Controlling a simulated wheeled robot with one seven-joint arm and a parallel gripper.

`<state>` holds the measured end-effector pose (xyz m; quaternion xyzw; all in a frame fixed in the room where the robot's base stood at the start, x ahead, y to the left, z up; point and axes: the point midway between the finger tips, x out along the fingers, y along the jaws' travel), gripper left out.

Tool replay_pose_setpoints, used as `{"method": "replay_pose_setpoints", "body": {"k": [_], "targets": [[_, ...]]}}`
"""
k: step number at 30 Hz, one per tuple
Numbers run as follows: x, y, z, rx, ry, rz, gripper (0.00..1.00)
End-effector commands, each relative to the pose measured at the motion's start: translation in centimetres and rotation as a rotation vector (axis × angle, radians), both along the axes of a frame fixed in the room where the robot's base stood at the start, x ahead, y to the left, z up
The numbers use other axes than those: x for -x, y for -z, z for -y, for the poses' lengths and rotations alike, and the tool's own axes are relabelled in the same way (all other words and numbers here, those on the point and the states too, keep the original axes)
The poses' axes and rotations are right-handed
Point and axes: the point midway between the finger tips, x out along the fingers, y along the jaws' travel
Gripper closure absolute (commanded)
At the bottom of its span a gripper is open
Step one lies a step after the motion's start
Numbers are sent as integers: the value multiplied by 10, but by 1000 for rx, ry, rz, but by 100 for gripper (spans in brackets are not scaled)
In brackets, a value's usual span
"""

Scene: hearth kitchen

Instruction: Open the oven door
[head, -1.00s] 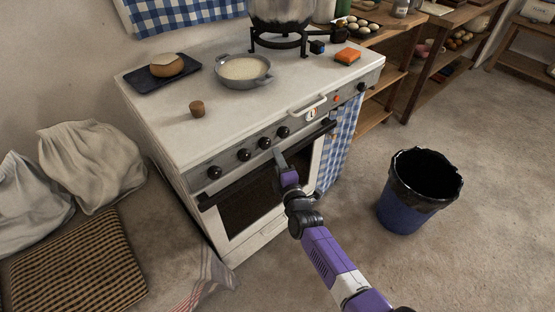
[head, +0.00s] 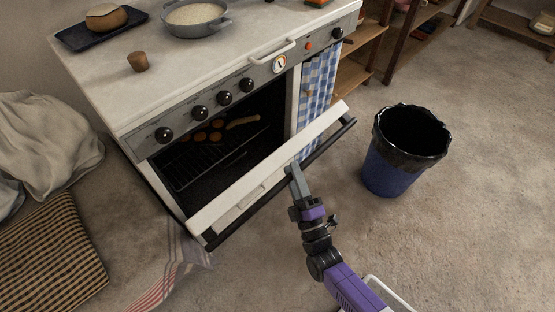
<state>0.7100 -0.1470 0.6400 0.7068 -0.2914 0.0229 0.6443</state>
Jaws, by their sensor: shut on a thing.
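The white oven (head: 160,155) stands against the wall with black knobs along its front. Its door (head: 235,190) is tilted outward and down, partly open, with a dark gap above it. The black handle bar (head: 252,208) runs along the door's outer top edge. My gripper (head: 293,172) is shut on the handle near its middle, and the fingers hide that part of the bar. Inside the dark oven cavity, a rack (head: 195,165) and several brown baked pieces (head: 208,130) show.
A blue bin with a black liner (head: 400,160) stands to the right of the door. A checked cushion (head: 50,250), pale sacks (head: 45,145) and a striped cloth (head: 165,280) lie at left. A blue checked towel (head: 316,85) hangs beside the cavity. Bare floor (head: 250,270) lies in front.

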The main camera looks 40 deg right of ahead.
Motion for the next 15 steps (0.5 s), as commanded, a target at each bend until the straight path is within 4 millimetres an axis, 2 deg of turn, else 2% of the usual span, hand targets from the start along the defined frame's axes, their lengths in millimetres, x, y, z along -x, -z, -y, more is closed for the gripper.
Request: {"method": "replay_pose_setpoints", "body": {"k": [1,4,15], "targets": [[13,21,0,0,1,27,100],[35,38,0,1,0,88,100],[110,111,0,-1,2,83,100]]}}
